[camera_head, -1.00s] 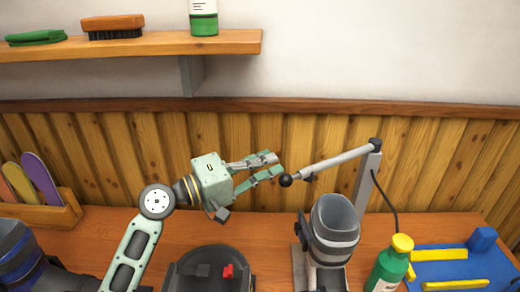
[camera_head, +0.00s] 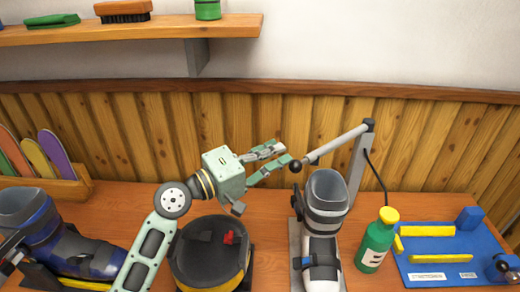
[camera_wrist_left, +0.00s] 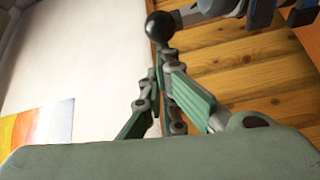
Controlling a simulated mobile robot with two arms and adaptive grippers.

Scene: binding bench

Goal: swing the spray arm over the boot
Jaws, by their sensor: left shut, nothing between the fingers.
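The spray arm (camera_head: 337,146) is a grey bar reaching left from the top of an upright post (camera_head: 358,165), with a black ball knob (camera_head: 296,166) at its free end. The knob also shows in the left wrist view (camera_wrist_left: 160,27). The grey boot (camera_head: 327,205) stands on a plate below the bar, its open cuff right of and lower than the knob. My left gripper (camera_head: 287,153) is shut and empty, its fingertips just left of the knob. In the left wrist view the fingers meet just below the knob; whether they touch it I cannot tell. My right gripper is out of view.
A round black-and-yellow tub (camera_head: 212,262) stands left of the boot. A green bottle (camera_head: 376,246) and a blue board (camera_head: 445,262) with yellow bars are at right. A shelf (camera_head: 140,34) hangs above.

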